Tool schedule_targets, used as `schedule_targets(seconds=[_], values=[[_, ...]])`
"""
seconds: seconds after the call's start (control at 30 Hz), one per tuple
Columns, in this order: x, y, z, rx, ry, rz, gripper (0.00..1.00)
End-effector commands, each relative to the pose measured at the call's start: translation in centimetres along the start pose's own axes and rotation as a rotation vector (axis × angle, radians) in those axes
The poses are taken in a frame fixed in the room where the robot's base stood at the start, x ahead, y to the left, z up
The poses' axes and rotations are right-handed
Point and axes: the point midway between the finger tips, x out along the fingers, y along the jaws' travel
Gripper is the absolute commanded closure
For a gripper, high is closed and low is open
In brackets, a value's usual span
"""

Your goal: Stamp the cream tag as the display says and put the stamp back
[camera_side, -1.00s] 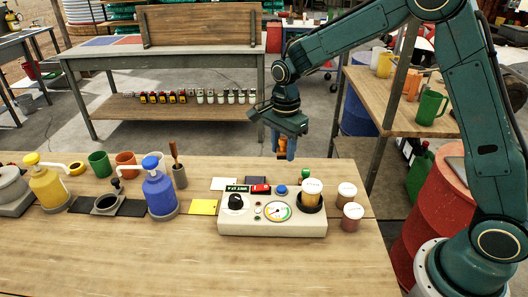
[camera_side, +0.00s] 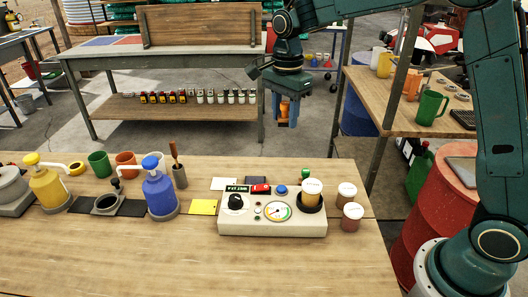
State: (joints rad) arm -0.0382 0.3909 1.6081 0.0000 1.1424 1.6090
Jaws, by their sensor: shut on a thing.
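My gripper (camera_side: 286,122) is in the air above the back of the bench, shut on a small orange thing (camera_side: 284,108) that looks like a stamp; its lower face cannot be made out. The cream tag (camera_side: 223,184) lies flat on the bench, behind the left end of the control box, with nothing on it that I can make out. The display (camera_side: 237,189) is a small dark panel at the back left of the box, and its text is too small to read. A dark pad (camera_side: 256,180) lies just right of the tag, partly hidden by a red part.
A yellow card (camera_side: 203,207) lies left; blue (camera_side: 160,192) and yellow (camera_side: 48,187) pump bottles stand farther left. The bench front is clear.

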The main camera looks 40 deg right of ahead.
Motion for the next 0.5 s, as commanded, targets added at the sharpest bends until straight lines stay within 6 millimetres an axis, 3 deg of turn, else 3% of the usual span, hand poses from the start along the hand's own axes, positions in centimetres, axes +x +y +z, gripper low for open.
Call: schedule_targets(seconds=[0.17,0.2,0.27,0.5], values=[[0.03,0.0,0.0,0.0,0.0,0.0,0.85],[0.03,0.0,0.0,0.0,0.0,0.0,0.65],[0.04,0.0,0.0,0.0,0.0,0.0,0.76],[0.35,-0.18,0.14,-0.001,0.0,0.001,0.77]])
